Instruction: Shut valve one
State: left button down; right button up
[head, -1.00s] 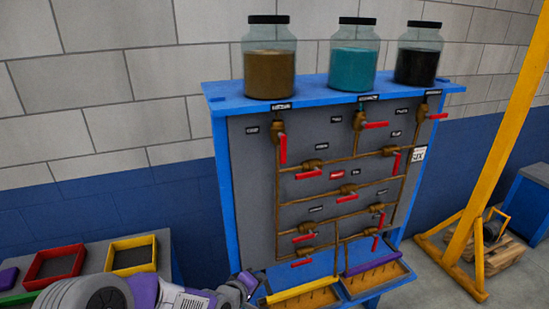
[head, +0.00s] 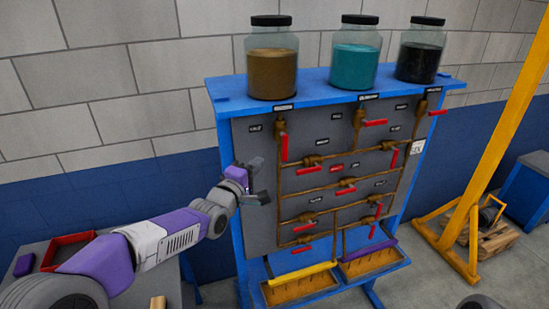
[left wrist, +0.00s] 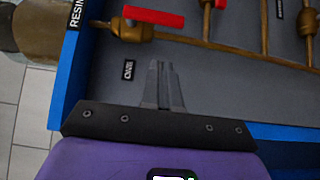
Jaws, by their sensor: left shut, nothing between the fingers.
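Valve one (head: 280,127) is the brass valve at the panel's top left, beside a small label (head: 255,128) too small to read in the head view. Its red handle (head: 284,148) points down along the vertical pipe. The left wrist view shows this valve (left wrist: 135,30), its red handle (left wrist: 153,16) lying along the pipe, and a label (left wrist: 128,70) that seems to read ONE. My left gripper (head: 263,197) is shut and empty in front of the panel's left side, below and left of the handle, apart from it. Its closed fingers show in the left wrist view (left wrist: 164,85). My right gripper is out of view.
The blue-framed panel (head: 262,220) carries several other red-handled valves and brass pipes. Three jars, brown (head: 272,72), teal (head: 354,67) and black (head: 418,62), stand on top. Two trays (head: 300,288) sit below. A yellow post (head: 500,130) stands right; a side table holds a red bin (head: 66,243).

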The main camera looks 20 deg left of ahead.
aim_at(284, 146)
pick_arm(q)
jog(key=w+d, duration=0.2)
jog(key=w+d+p, duration=0.1)
jog(key=w, duration=0.1)
jog(key=shift+w+d, duration=0.3)
jog(key=shift+d, duration=0.1)
